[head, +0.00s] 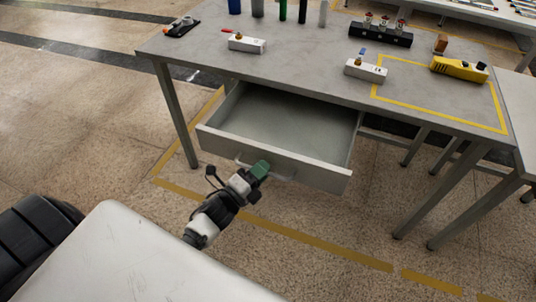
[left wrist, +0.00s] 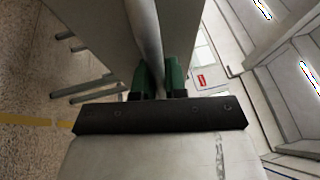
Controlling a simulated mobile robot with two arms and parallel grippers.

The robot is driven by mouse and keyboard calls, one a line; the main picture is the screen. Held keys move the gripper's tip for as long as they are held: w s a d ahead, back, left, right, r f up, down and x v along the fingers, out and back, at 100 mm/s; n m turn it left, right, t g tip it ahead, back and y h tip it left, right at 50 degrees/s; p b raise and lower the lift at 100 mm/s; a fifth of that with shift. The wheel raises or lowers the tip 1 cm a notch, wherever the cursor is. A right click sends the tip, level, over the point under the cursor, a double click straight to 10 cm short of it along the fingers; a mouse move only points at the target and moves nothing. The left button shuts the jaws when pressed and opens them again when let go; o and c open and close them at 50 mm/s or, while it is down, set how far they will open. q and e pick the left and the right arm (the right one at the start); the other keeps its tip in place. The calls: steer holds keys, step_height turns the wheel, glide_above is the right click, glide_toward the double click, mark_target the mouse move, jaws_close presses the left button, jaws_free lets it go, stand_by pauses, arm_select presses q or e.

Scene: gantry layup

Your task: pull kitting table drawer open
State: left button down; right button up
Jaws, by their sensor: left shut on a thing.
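The kitting table (head: 310,45) has a grey top and metal legs. Its drawer (head: 275,157) is pulled well out below the front edge, and its inside looks empty. A light bar handle (head: 284,178) is on the drawer front. My left gripper (head: 262,168) is at the handle, with green fingertips partly hiding it. In the left wrist view the two green fingers (left wrist: 160,78) are closed on either side of the pale handle bar (left wrist: 150,45). My right gripper is in neither view.
On the tabletop are a yellow tool (head: 459,69), a black rack (head: 380,35), two white blocks (head: 246,43) and several cylinders at the back. Table legs (head: 175,115) stand on both sides. Yellow tape (head: 320,243) marks the floor, which is clear before the drawer.

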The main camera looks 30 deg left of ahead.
arm_select(q)
steer(key=s, duration=0.3)
steer(key=shift+d, duration=0.1)
steer(key=c, duration=1.4)
jaws_free()
steer(key=shift+c, duration=0.2)
steer(key=shift+s, duration=0.1)
steer(key=v, duration=1.1)
